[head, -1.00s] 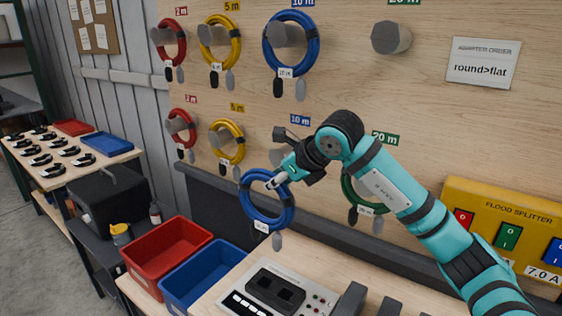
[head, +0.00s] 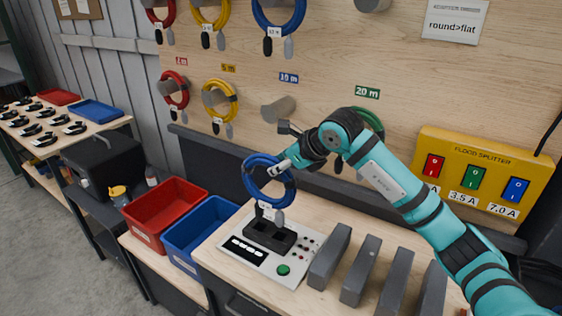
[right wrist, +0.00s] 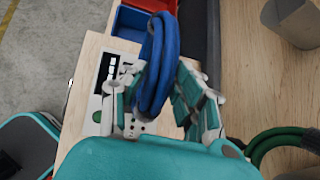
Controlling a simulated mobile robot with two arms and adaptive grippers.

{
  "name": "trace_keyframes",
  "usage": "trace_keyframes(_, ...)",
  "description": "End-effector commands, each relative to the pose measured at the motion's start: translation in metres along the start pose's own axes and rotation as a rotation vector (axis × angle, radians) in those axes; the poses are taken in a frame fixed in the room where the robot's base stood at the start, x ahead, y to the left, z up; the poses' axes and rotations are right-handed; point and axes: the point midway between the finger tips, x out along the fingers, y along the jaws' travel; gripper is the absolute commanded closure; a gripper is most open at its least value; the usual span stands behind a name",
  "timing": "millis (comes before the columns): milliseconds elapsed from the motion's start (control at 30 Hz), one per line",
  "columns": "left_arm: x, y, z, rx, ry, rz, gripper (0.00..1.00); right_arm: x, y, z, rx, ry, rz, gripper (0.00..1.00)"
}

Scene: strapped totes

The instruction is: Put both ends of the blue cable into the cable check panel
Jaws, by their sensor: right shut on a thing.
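The blue cable (head: 249,180) is a coil with a white tag, and its dark and grey end plugs (head: 278,216) hang down. My right gripper (head: 284,167) is shut on the coil's upper right side; the coil also fills the middle of the right wrist view (right wrist: 160,65). The cable check panel (head: 250,258) lies on the bench, light grey with a black double-socket block (head: 270,240), small lights and a green button. The plugs hang in front of or just above the block; I cannot tell whether they touch it. My left gripper is out of view.
Red (head: 165,213) and blue (head: 200,232) totes stand left of the panel. Several grey upright blocks (head: 330,257) stand right of it. Other coils hang on the wall board around an empty peg (head: 277,110). A yellow flood splitter (head: 480,172) is at right.

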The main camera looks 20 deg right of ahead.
Motion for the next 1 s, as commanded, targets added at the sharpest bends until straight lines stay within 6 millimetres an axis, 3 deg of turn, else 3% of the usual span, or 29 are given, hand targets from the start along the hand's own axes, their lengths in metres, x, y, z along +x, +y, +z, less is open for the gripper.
trace_keyframes(100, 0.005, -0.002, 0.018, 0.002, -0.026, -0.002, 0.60, 0.004, 0.001, -0.003, -0.001, -0.012, -0.003, 1.00)
trace_keyframes(200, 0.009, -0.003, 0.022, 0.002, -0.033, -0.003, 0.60, 0.009, 0.002, -0.007, -0.001, -0.013, -0.002, 1.00)
trace_keyframes(667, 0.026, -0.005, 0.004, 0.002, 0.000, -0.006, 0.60, 0.022, 0.004, -0.021, -0.001, -0.013, -0.003, 1.00)
trace_keyframes(1000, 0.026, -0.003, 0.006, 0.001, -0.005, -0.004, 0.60, 0.022, 0.004, -0.021, -0.001, -0.013, -0.003, 1.00)
